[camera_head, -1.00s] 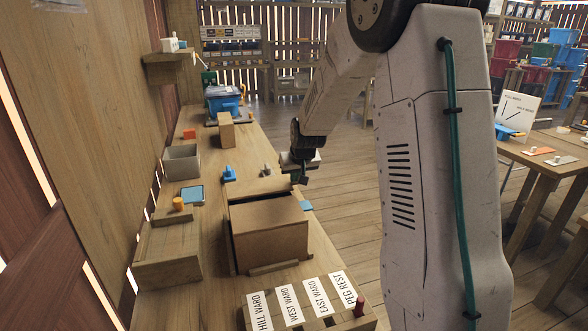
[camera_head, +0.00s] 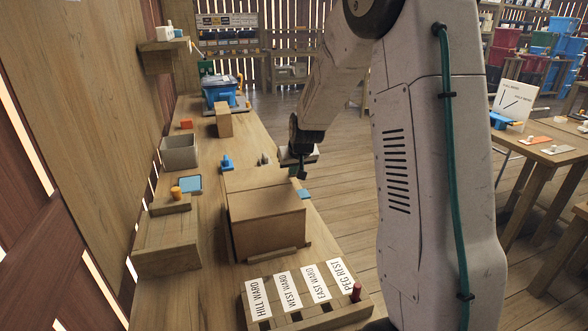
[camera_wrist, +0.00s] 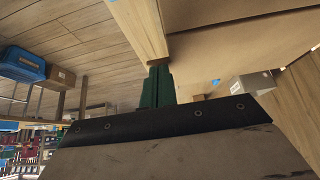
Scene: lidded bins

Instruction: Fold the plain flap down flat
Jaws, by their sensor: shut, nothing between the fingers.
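The cardboard box (camera_head: 268,240) stands on the bench in the head view. Its near top panel (camera_head: 268,205) lies about level. Another plain cardboard panel (camera_head: 252,180) shows beyond it at the far side; I cannot tell its exact tilt. A small blue piece (camera_head: 305,194) shows at the box's right edge. My gripper (camera_head: 298,172) is shut and empty, near the box's far right corner. In the wrist view its green fingers (camera_wrist: 160,88) point toward the bench edge, beside a broad cardboard surface (camera_wrist: 225,45). Whether they touch it is unclear.
A labelled wooden rack (camera_head: 305,290) with a red peg (camera_head: 356,291) stands in front of the box. A wooden block (camera_head: 168,250), an orange knob (camera_head: 176,192) and a grey bin (camera_head: 179,152) lie left. A blue peg (camera_head: 227,162) stands behind. Open floor lies right.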

